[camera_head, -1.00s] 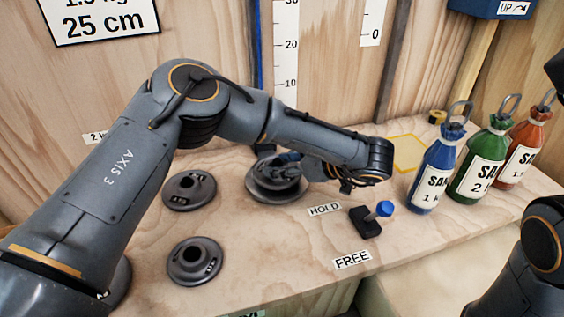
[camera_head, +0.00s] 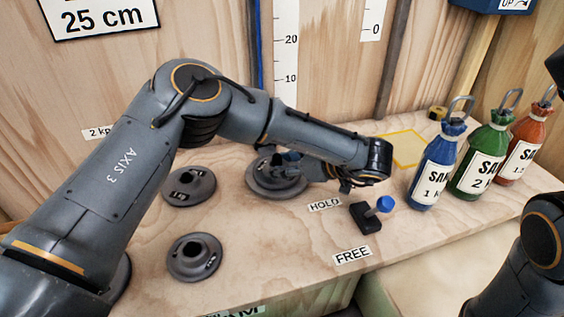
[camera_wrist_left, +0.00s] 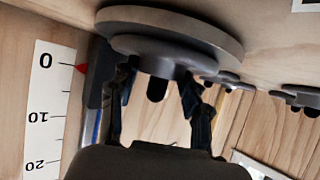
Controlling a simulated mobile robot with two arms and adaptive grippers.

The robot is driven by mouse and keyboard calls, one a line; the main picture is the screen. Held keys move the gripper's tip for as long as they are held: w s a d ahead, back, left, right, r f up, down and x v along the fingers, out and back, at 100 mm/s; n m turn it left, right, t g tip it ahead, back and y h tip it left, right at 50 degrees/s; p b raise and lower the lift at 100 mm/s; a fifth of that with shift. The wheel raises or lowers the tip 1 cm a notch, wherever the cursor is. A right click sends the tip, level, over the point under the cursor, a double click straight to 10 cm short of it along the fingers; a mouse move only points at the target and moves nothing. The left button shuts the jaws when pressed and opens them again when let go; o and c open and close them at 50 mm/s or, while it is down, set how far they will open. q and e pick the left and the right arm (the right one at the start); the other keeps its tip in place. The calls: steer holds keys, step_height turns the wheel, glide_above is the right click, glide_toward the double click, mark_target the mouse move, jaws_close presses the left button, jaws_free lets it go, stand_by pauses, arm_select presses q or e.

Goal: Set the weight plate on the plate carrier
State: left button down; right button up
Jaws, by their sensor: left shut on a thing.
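My left gripper (camera_head: 294,160) reaches in from the left over a dark grey round plate (camera_head: 262,187) on the bench by the wall scale. In the left wrist view, the two fingers of my left gripper (camera_wrist_left: 158,88) are shut around the hub of the weight plate (camera_wrist_left: 215,30), whose wide disc shows above them in the picture. The gripper and forearm hide part of the plate in the head view. I cannot tell the plate carrier apart from the plate, nor whether they touch. My right gripper is out of view; only part of that arm shows.
A blue-knobbed lever (camera_head: 372,214) sits between the HOLD and FREE labels. Blue (camera_head: 433,172), green (camera_head: 482,160) and red (camera_head: 524,150) sandbags stand right. A yellow outline (camera_head: 406,150) is empty.

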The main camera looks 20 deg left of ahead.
arm_select(q)
steer(key=c, duration=0.9)
jaws_free()
steer(key=shift+f, duration=0.1)
steer(key=shift+p+v, duration=0.5)
steer(key=shift+v, duration=0.4)
steer(key=shift+p+v, duration=1)
steer(key=shift+v, duration=1.05)
steer(key=shift+p+v, duration=1.55)
steer(key=shift+v, duration=1.1)
